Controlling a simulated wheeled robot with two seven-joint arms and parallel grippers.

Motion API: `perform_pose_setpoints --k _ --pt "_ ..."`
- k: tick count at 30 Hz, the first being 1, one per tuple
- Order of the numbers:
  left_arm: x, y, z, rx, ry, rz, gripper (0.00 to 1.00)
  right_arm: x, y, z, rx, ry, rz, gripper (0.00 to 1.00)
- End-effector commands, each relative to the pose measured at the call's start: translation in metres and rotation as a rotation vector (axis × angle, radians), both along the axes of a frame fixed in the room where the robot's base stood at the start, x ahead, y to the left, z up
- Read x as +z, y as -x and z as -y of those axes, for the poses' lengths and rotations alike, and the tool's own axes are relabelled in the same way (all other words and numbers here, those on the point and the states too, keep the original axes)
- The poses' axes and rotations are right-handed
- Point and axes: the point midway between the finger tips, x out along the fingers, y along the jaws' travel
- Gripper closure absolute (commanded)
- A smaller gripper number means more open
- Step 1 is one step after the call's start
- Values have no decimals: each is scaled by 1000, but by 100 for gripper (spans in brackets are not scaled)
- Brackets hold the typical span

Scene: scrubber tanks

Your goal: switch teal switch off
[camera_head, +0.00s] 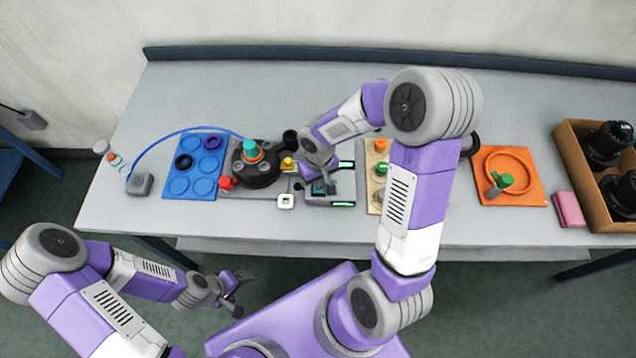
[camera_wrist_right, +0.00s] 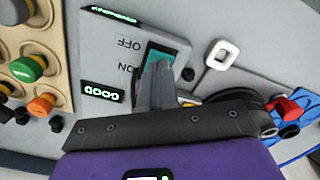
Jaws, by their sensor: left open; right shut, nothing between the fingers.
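The teal switch (camera_wrist_right: 160,58) is a rocker on a grey panel (camera_wrist_right: 110,60) marked OFF and ON, upside down in the right wrist view. My shut, empty right gripper (camera_wrist_right: 156,80) has its fingertips over the ON-side part of the switch and hides it; I cannot tell whether they touch it. In the head view, my right gripper (camera_head: 325,188) is at the panel and only a small part of the teal switch (camera_head: 319,187) shows. My left gripper (camera_head: 238,292) is open and empty, in front of the table and away from the switch.
Green displays (camera_wrist_right: 102,91) are lit on the panel; one reads GOOD. Left of it stand a black round device (camera_head: 262,175) with a teal knob and a blue tray (camera_head: 195,165) with rings. A beige board with knobs (camera_head: 374,195) stands close on the right.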

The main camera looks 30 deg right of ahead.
Motion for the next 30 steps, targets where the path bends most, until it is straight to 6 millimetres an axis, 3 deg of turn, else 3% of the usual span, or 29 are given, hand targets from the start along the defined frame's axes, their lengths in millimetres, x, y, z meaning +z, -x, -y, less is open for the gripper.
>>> perform_pose_setpoints --k 30 --pt "-14 0 0 0 0 0 19 -15 0 0 0 0 0 100"
